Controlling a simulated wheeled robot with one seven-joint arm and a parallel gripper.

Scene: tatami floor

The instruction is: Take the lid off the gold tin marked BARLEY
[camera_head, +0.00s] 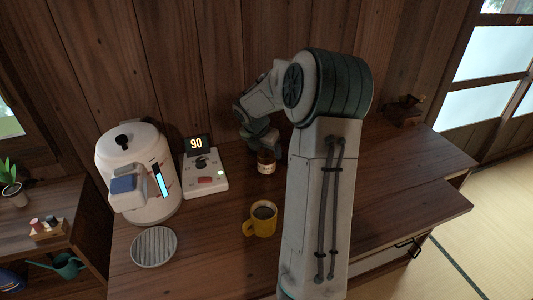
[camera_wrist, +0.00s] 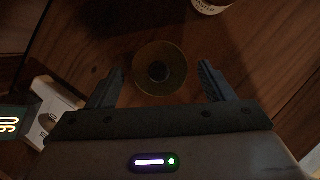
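A round gold-brown tin (camera_wrist: 143,82) is seen from above in the wrist view, with a dark round knob (camera_wrist: 159,71) at the centre of its lid. A small tin with a pale label (camera_head: 266,168) stands on the counter below my gripper (camera_head: 264,148) in the head view and seems to be the same one. The word on its label is too small to read. My gripper (camera_wrist: 161,69) points down, its fingers open and spread on either side of the tin, with gaps on both sides. The height of the fingertips over the lid is hard to tell.
On the counter (camera_head: 200,255) are a white kettle (camera_head: 133,180), a control box reading 90 (camera_head: 206,178), a yellow mug (camera_head: 260,222) and a round grille (camera_head: 154,247). A wooden grinder (camera_head: 403,110) stands far right.

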